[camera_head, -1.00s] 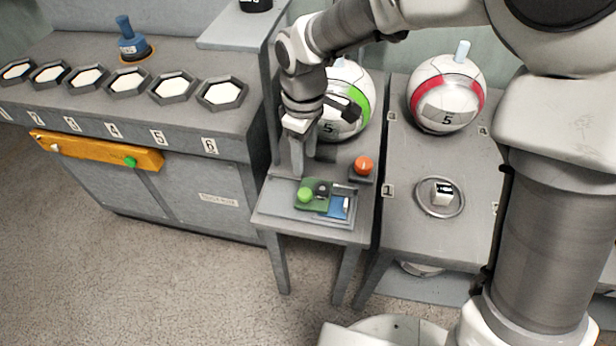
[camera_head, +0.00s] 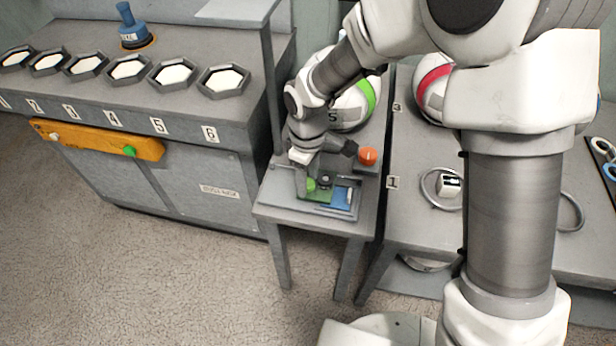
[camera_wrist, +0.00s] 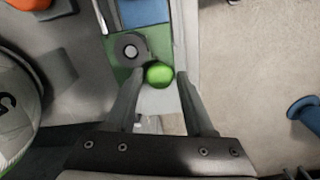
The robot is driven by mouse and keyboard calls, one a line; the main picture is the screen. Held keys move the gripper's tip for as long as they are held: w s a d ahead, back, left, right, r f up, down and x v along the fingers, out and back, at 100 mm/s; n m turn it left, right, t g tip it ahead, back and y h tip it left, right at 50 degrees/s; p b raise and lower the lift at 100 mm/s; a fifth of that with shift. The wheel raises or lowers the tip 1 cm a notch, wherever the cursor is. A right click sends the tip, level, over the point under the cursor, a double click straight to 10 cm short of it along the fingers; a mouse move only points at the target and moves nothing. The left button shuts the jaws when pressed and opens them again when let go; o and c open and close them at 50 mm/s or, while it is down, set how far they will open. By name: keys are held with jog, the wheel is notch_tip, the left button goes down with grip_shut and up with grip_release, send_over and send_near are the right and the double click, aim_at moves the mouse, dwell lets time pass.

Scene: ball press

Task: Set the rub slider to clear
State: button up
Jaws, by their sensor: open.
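A small panel with green and blue fields lies in a grey tray (camera_head: 283,204) on the small table. A green ball knob (camera_head: 311,184) stands on the panel's green part, and it also shows in the wrist view (camera_wrist: 159,74). Beside it is a dark round piece with a grey centre (camera_wrist: 130,50). The blue field (camera_head: 335,196) carries a white bar. No slider label is readable. My gripper (camera_wrist: 162,80) is open, with its two fingers on either side of the green knob. I cannot tell whether they touch it.
An orange button (camera_head: 367,156) stands right behind the tray. A white ball with a green band (camera_head: 350,105) is behind it. To the left, a cabinet carries an orange bar (camera_head: 95,139) and several hexagonal dishes. The right table holds a ring with a white block (camera_head: 449,184).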

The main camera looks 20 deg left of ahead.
jog(key=shift+c, duration=0.2)
grip_shut()
dwell(1.1)
